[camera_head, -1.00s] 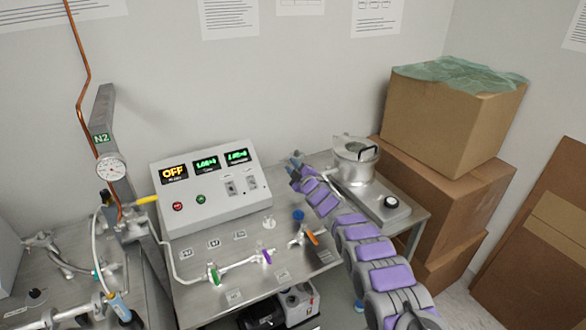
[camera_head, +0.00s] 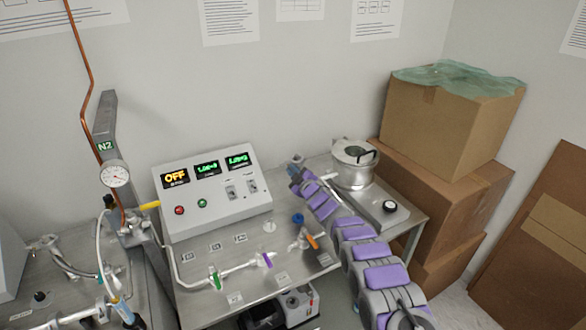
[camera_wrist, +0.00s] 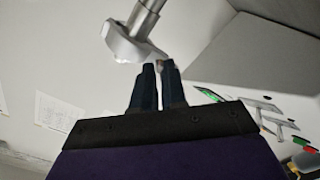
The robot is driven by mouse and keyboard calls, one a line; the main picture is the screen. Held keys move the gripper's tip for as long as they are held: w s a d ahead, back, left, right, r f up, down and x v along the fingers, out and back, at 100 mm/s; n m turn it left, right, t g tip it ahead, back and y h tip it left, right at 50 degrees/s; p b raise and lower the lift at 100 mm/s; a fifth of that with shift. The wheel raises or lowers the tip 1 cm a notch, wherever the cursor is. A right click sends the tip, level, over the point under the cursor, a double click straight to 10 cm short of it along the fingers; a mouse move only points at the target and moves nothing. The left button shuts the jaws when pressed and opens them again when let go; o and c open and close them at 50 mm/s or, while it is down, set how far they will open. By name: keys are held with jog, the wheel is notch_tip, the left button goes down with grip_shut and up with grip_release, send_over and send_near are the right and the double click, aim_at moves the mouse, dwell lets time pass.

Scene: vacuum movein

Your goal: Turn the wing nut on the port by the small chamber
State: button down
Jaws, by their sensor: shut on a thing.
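The small chamber (camera_head: 354,168) is a silver, pot-like vessel with a lid and black handle, on the right of the steel bench. A short side port (camera_head: 329,177) sticks out from its left. My gripper (camera_head: 294,170) is at the left of this port. In the wrist view a metal pipe (camera_wrist: 147,15) ends in a broad clamp-like fitting (camera_wrist: 124,44). The tips of my gripper (camera_wrist: 159,66) are close together beside this fitting, on a small pale piece that looks like the wing nut (camera_wrist: 160,64). The fingers hide most of it.
A control box (camera_head: 212,190) with lit displays stands left of my gripper. A pipe with a green and a purple valve handle (camera_head: 266,260), a blue knob (camera_head: 298,218) and an orange handle (camera_head: 312,241) are in front. Cardboard boxes (camera_head: 450,120) stand at the right.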

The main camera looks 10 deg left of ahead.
jog(key=shift+f+m+p, duration=0.2)
jog(key=shift+m+p, duration=1.2)
jog(key=shift+m, duration=2.7)
jog(key=c, duration=1.3)
grip_release()
